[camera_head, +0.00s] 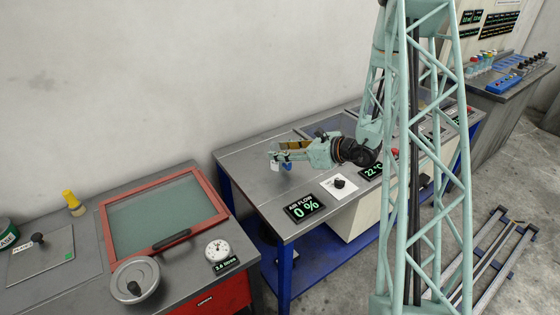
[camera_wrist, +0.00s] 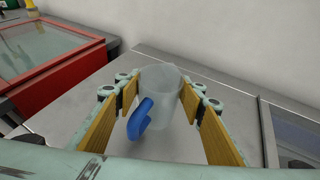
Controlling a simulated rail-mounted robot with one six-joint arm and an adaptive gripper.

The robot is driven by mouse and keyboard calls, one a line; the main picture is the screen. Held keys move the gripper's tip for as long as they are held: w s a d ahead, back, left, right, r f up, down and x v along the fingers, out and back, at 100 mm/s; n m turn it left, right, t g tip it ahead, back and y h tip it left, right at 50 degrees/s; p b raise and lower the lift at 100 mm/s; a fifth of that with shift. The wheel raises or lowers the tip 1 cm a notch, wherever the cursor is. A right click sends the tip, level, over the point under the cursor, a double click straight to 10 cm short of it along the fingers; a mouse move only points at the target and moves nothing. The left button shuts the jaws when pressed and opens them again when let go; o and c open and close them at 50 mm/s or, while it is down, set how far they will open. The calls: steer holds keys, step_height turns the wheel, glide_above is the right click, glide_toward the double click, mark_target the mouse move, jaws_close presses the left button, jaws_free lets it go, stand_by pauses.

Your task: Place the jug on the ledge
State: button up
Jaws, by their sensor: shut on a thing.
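The jug (camera_wrist: 162,98) is a translucent grey cup with a blue handle. In the wrist view it stands between the two yellow-padded fingers of my gripper (camera_wrist: 160,100), with its handle turned toward the camera. My gripper is shut on it. In the head view my gripper (camera_head: 281,157) is over the left part of the metal bench top, and the jug's blue handle (camera_head: 286,165) shows below the fingers. The jug's body is mostly hidden there. I cannot tell whether its base touches the bench top. No part is clearly identifiable as the ledge.
The metal bench (camera_head: 245,165) has blue legs, an air-flow display (camera_head: 304,207) and a knob (camera_head: 339,184). A wall stands behind.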

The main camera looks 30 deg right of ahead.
steer(key=shift+r, duration=0.1)
steer(key=s+r+p, duration=0.1)
steer(key=s+r, duration=0.1)
steer(key=s, duration=0.6)
steer(key=s+r+p, duration=0.1)
steer(key=s+r, duration=0.1)
steer(key=s, duration=0.6)
steer(key=shift+a+r+p, duration=0.4)
steer(key=shift+a, duration=0.05)
steer(key=shift+w, duration=0.15)
stand_by(0.5)
steer(key=w+a+r+m+h, duration=0.1)
steer(key=w+a+r, duration=0.4)
steer(key=w+a, duration=0.4)
steer(key=w+a+r+m+h, duration=0.1)
steer(key=w+a+r, duration=0.3)
steer(key=w+a, duration=0.6)
steer(key=shift+a+r+t, duration=0.4)
steer(key=shift+a, duration=0.85)
steer(key=shift+a, duration=0.15)
